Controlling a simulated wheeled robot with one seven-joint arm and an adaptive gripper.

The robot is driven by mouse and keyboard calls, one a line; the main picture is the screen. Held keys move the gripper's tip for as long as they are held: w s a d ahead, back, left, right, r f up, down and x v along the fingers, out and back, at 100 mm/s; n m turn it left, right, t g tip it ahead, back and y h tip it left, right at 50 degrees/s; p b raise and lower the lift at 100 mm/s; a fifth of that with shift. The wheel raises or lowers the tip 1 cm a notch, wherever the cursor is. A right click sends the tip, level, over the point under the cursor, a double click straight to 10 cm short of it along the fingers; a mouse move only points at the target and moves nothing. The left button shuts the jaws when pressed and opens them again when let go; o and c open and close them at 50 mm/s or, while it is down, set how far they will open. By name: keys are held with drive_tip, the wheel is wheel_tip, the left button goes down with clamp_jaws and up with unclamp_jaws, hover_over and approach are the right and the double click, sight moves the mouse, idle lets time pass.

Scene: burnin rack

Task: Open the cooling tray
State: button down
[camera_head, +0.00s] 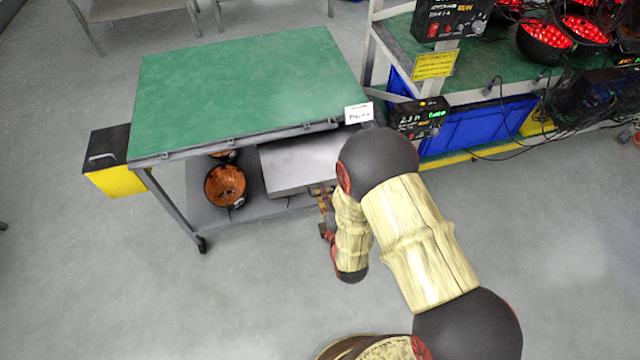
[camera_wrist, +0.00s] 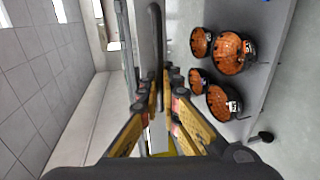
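The cooling tray appears to be the grey, flat-topped metal drawer (camera_head: 290,168) under the green-topped table, in the head view. It sticks out a little past the table's front edge; how far it is pulled out I cannot tell. My gripper (camera_head: 322,192) is at its front right, partly hidden behind my arm. In the wrist view my gripper's fingers (camera_wrist: 160,82) point at a dark upright bar (camera_wrist: 153,35), which looks like a handle. The fingertips overlap the bar's lower end. Whether they grip it I cannot tell.
The green table (camera_head: 240,90) stands over a lower shelf with orange-brown bowls (camera_head: 225,186); several bowls (camera_wrist: 232,53) show in the wrist view. A yellow and black bin (camera_head: 115,165) hangs at left. A rack with cables (camera_head: 500,80) stands at right. The front floor is clear.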

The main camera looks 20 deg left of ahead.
drive_tip(key=shift+s+d, duration=0.1)
drive_tip(key=shift+s, duration=0.05)
drive_tip(key=c, duration=2.3)
unclamp_jaws()
drive_tip(key=v, duration=1.2)
drive_tip(key=shift+f, duration=0.1)
